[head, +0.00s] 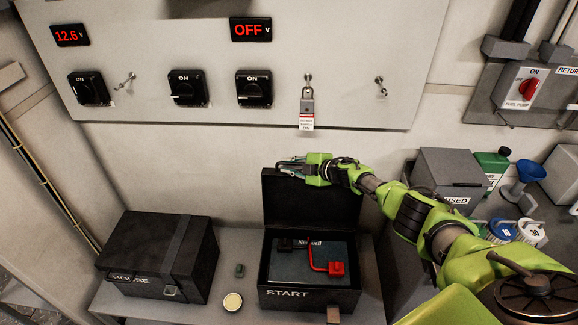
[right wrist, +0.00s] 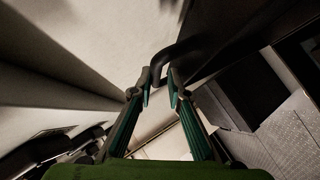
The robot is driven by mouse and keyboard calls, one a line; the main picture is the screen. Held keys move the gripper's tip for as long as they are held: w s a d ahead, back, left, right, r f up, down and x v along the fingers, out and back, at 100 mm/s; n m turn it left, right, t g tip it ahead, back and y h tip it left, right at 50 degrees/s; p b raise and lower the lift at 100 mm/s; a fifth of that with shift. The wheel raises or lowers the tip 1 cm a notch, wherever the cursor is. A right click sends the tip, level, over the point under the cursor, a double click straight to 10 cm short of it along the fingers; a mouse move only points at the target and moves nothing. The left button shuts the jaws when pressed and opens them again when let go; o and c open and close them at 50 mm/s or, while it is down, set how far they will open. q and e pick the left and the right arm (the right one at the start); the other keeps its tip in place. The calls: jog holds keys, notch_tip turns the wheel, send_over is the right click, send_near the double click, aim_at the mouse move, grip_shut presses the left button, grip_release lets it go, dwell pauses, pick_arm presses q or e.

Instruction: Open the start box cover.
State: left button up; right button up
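The start box (head: 310,299) is a black case marked START on the bench. Its cover (head: 312,203) stands upright at the back, so the box is open. Inside lies a dark battery (head: 296,262) with a red terminal clamp and lead (head: 336,268). My right gripper (head: 285,167) is at the top left edge of the raised cover. In the right wrist view, its fingers (right wrist: 160,92) are apart with a bright gap between them. A dark curved handle (right wrist: 162,62) is at the fingertips; a firm hold does not show. My left gripper is out of view.
A second black case (head: 160,250), closed, stands to the left. A small green item (head: 240,270) and a round pale-topped item (head: 232,302) lie between the cases. A switch panel (head: 220,45) hangs above. A grey box (head: 450,165) and bottles (head: 492,168) stand at right.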

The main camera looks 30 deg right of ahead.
jog(key=shift+s, duration=0.1)
jog(key=shift+s+d+r, duration=0.3)
jog(key=shift+s+d, duration=0.15)
jog(key=shift+s, duration=0.2)
jog(key=v, duration=1)
jog(key=shift+s+a+r, duration=0.1)
jog(key=shift+a, duration=0.05)
